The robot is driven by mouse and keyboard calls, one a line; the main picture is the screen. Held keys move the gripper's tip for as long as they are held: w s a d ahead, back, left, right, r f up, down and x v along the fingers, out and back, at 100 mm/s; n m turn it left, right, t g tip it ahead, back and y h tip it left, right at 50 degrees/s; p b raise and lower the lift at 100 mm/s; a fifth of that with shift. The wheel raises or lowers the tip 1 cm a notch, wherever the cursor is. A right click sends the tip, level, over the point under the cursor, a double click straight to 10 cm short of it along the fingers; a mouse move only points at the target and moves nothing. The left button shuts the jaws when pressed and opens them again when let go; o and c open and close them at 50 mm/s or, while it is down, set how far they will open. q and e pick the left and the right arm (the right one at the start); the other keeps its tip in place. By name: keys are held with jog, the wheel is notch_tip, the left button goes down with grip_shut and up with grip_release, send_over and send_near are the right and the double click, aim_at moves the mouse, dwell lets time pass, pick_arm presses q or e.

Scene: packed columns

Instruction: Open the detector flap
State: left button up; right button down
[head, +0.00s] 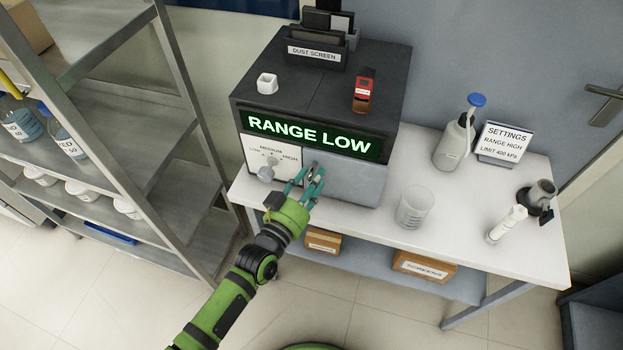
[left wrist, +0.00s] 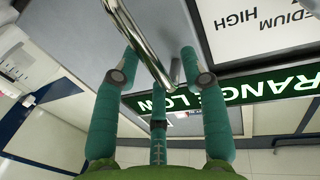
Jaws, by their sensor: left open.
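The detector flap (head: 352,184) is the plain grey front panel at the lower right of the dark machine (head: 290,100). It looks closed. My left gripper (head: 312,178) is at the flap's left edge, with teal fingers open. In the left wrist view a chrome bar handle (left wrist: 140,38) runs between the spread fingers (left wrist: 160,75), in front of the grey flap (left wrist: 85,25). I cannot tell whether a finger touches the bar. In the head view the fingers mostly hide the handle. My right gripper is not in view.
A range knob (head: 266,173) is left of the gripper, below the lit "RANGE LOW" display (head: 310,134). A clear beaker (head: 414,207) stands right of the flap on the white bench (head: 455,225). A metal shelf (head: 195,215) is at left. A settings card (head: 505,141) reads "RANGE HIGH".

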pick_arm(q)
grip_shut()
